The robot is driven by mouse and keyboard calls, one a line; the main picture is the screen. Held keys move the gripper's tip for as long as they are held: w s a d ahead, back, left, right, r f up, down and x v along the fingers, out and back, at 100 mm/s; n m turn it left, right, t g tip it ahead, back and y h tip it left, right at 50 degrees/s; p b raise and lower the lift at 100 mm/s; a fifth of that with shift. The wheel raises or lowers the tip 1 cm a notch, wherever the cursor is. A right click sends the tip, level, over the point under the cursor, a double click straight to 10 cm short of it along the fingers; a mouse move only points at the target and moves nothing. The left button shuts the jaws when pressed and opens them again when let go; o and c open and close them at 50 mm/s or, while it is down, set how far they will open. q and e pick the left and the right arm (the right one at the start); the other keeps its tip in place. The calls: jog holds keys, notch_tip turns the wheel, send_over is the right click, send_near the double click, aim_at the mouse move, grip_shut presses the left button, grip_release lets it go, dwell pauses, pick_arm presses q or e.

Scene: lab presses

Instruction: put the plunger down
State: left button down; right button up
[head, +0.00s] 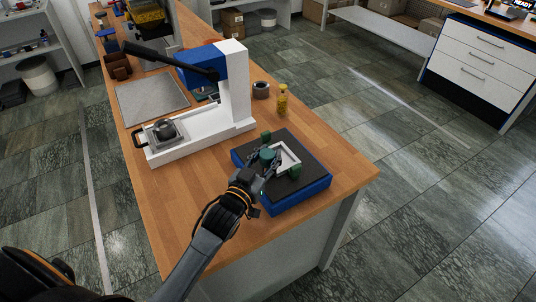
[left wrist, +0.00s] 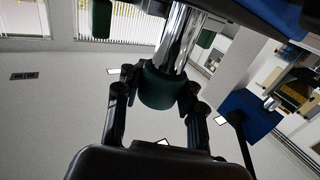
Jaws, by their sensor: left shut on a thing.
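My left gripper (head: 263,167) is shut on the plunger (head: 267,155), over a low blue stand (head: 283,207) with a dark top at the front of the wooden bench. In the left wrist view the fingers of the left gripper (left wrist: 160,92) close around the plunger's dark green part (left wrist: 158,88), and its shiny metal shaft (left wrist: 179,40) runs away from them. A white square frame (head: 291,150) with green blocks (head: 295,171) lies on the stand beside the gripper. I cannot tell whether the plunger touches the stand. My right gripper is not in view.
A white and blue press (head: 232,85) with a black lever stands behind the stand, a small dark weight-like part on its base. A yellow bottle (head: 283,99) and a grey ring-like part (head: 261,90) stand right of it. Bare wood lies left of the stand.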

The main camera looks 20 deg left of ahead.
pick_arm(q)
jog(key=c, duration=0.8)
grip_release()
jog(key=shift+f, duration=0.1)
